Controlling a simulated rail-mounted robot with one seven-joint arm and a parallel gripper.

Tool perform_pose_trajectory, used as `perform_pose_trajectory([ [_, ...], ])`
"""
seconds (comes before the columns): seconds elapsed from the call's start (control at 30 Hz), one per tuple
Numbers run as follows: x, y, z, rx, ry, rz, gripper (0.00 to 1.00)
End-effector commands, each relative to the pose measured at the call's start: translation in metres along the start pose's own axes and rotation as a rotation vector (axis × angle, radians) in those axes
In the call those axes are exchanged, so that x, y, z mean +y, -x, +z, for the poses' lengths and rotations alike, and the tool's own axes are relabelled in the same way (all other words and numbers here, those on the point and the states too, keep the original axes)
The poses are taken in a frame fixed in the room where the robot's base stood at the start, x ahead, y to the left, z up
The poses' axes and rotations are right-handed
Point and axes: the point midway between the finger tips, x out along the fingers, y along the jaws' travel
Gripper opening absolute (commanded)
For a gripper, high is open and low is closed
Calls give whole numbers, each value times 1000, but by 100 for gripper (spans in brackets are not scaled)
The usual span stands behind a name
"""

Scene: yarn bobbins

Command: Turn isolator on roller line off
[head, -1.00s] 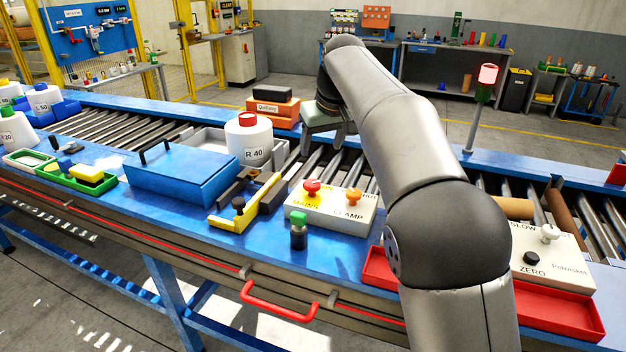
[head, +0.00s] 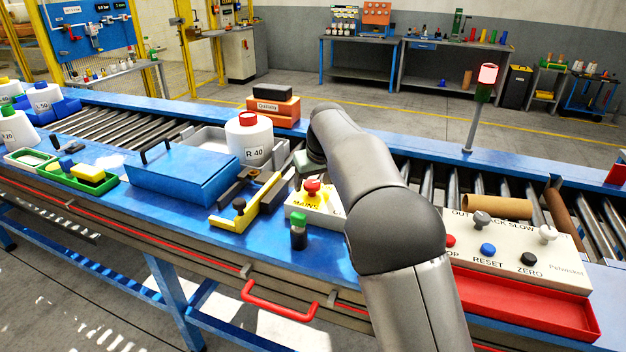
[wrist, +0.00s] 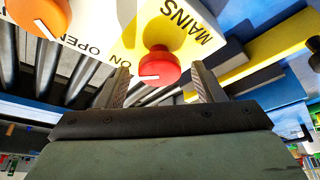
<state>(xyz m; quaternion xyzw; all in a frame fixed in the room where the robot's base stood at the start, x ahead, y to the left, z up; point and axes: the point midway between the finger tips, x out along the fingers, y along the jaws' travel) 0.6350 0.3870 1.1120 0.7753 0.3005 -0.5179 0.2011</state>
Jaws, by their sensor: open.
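A pale control box (head: 297,207) on the blue bench carries a red rotary knob (head: 312,187) over a yellow plate lettered MAINS. My arm covers the box's right part.
A second button panel (head: 515,245) with a red tray (head: 530,305) is right of my arm.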

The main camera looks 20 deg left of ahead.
Motion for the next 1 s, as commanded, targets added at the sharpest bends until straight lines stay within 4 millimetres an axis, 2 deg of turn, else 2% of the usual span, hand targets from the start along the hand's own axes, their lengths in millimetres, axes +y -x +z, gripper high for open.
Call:
perform_pose_trajectory([
  [0.1, 0, 0, 0, 0, 0, 0, 59],
  [0.23, 0, 0, 0, 0, 0, 0, 23],
  [0.27, 0, 0, 0, 0, 0, 0, 19],
  [0.67, 1, 1, 0, 1, 51, -24, 19],
  [1.0, 4, 2, -1, 2, 280, -120, 19],
])
